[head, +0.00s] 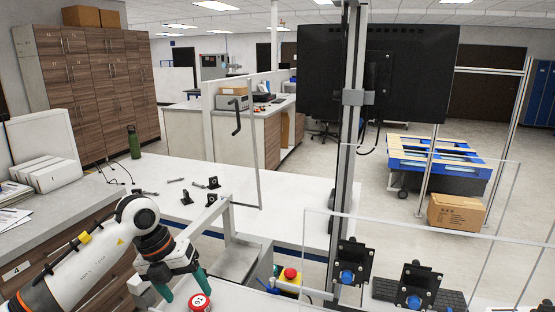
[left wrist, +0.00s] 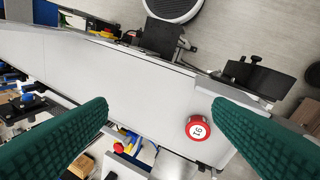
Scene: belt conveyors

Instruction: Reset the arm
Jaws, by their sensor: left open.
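My left arm reaches in from the left in the head view. Its gripper (head: 182,300) has green fingers that point down over the conveyor area at the bottom of the picture. My right gripper is not in view.
Small black parts (head: 186,197) and a green bottle (head: 134,142) are on the white table behind. A cardboard box (head: 456,213) sits on the floor.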

